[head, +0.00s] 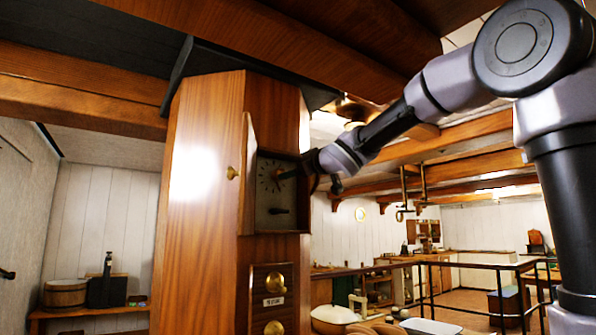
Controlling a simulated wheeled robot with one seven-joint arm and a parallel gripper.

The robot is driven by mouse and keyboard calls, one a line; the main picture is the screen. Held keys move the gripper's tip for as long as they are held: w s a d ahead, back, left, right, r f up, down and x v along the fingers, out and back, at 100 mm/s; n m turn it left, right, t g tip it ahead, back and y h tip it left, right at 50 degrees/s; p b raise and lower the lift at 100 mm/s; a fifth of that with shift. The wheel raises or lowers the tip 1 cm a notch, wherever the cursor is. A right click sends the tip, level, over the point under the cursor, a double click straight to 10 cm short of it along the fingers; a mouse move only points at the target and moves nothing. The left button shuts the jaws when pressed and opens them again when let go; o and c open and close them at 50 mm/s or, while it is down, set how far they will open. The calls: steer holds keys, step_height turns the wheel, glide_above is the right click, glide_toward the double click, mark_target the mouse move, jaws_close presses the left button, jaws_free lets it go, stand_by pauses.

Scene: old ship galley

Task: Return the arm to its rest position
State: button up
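My arm reaches from the upper right across to a wooden column. My gripper (302,170) is at the open front of a small clock case (304,222) on the column, with its tip in front of or touching the dark clock face (267,172). The fingers are small, dark and partly hidden, so I cannot tell whether they are open or hold anything. The case's wooden door (248,150), with a brass knob (233,172), stands open to the left. A small dark piece (278,211) shows low inside the case.
Wooden ceiling beams (80,85) pass close above the arm. Brass knobs (275,283) and a label (273,301) sit below the clock. A dark railing (480,266) stands at right. A wooden tub (64,294) rests on a left shelf. A white-lidded vessel (335,315) is at bottom centre.

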steer(key=shift+v, duration=1)
steer(key=s+d+f+m+g+h, duration=0.1)
steer(key=s+d+f+m+h, duration=0.5)
steer(key=d, duration=0.5)
steer(key=s+d+f+m+g+h, duration=0.1)
steer(key=s+d+f+m+h, duration=0.35)
steer(key=d+f, duration=0.5)
steer(key=s+d+f+m+g+y, duration=0.2)
steer(key=s+f+m+g, duration=0.4)
steer(key=s+f, duration=0.8)
steer(key=s+d, duration=0.1)
steer(key=s, duration=0.2)
steer(key=shift+d+y, duration=0.15)
steer(key=shift+y, duration=0.2)
